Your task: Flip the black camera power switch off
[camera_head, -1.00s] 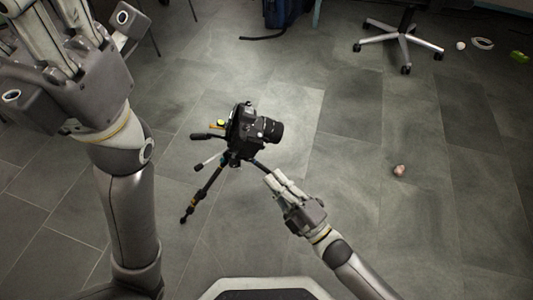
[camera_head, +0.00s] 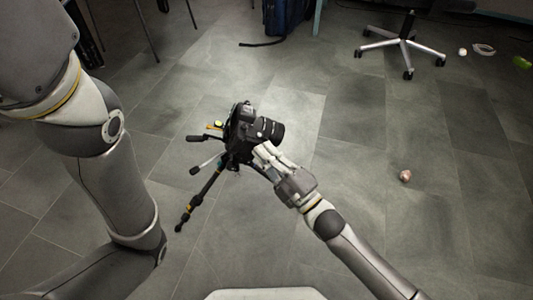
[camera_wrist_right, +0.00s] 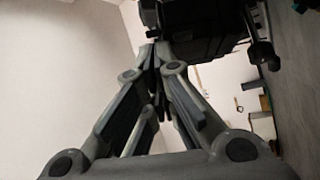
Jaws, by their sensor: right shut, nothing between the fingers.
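The black camera (camera_head: 243,122) sits on a black tripod (camera_head: 207,192), its lens pointing to the right. My right gripper (camera_head: 262,150) is shut and empty, its fingertips at or very near the camera's lower front side, below the lens. In the right wrist view the shut fingertips (camera_wrist_right: 155,50) lie just under the dark camera body (camera_wrist_right: 195,25); I cannot tell whether they touch it. The power switch cannot be made out in either view. My left arm stands at the left of the head view, with its gripper out of the picture.
Tripod handles (camera_head: 202,138) stick out to the left of the camera. A wheeled chair base (camera_head: 403,46) and a blue bag (camera_head: 286,14) stand at the back. A small round object (camera_head: 405,176) lies on the floor at the right. The floor (camera_head: 340,180) around is mostly clear.

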